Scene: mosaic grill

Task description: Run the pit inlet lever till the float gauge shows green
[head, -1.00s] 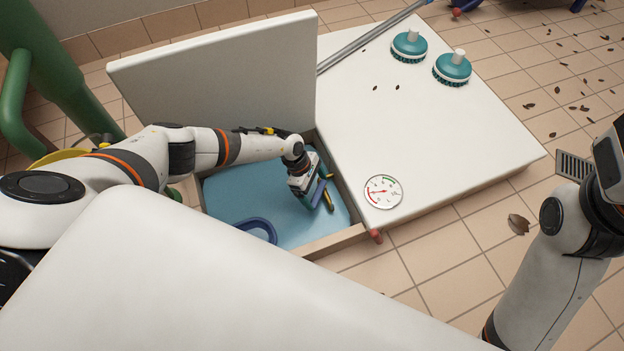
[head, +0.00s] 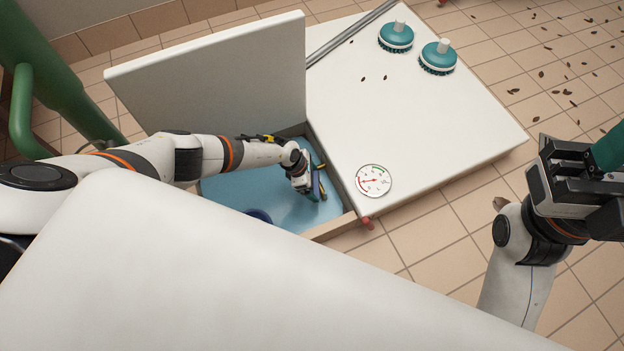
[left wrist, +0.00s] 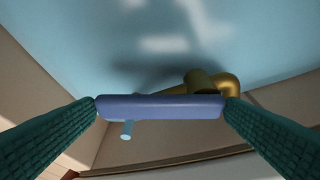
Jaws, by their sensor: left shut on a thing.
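The pit inlet lever (left wrist: 160,107) is a blue bar beside a brass valve fitting (left wrist: 225,87). My left gripper (left wrist: 162,106) is shut on it, with a teal finger at each end of the bar. In the head view my left gripper (head: 318,190) reaches down into the open pit (head: 285,208), which has a light blue inside; the lever is mostly hidden there. The float gauge (head: 374,181) is a round white dial on the white deck; its needle points left, at the red arc, away from the green. My right gripper (head: 603,160) is at the right edge, partly cut off.
A raised white lid (head: 215,75) stands behind my left arm. The white deck (head: 430,115) carries two teal brushes (head: 396,37) (head: 437,57) and a few dark leaves. A red knob (head: 367,222) is at the deck's near corner. Green pipes (head: 50,75) stand at the left.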

